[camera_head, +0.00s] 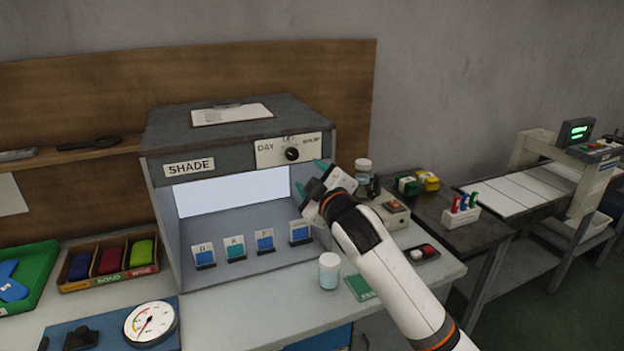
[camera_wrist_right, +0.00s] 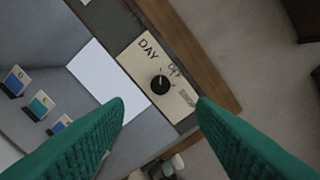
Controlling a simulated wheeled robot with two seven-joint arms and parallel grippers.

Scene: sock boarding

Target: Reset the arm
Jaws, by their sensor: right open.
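My right gripper (camera_head: 310,178) is raised in front of the right side of the grey shade booth (camera_head: 160,150). Its green fingers are spread apart with nothing between them; in the right wrist view (camera_wrist_right: 160,105) they frame the booth's control panel. The panel carries a black knob (camera_head: 292,154) with a DAY label to its left; the knob also shows in the wrist view (camera_wrist_right: 160,84), apart from the fingers. My left gripper is not in view.
Several sample cards (camera_head: 235,248) stand in the lit booth. A dial gauge (camera_head: 150,322) and trays of coloured pieces (camera_head: 108,262) are at left. A conveyor-like table (camera_head: 520,190) is at right.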

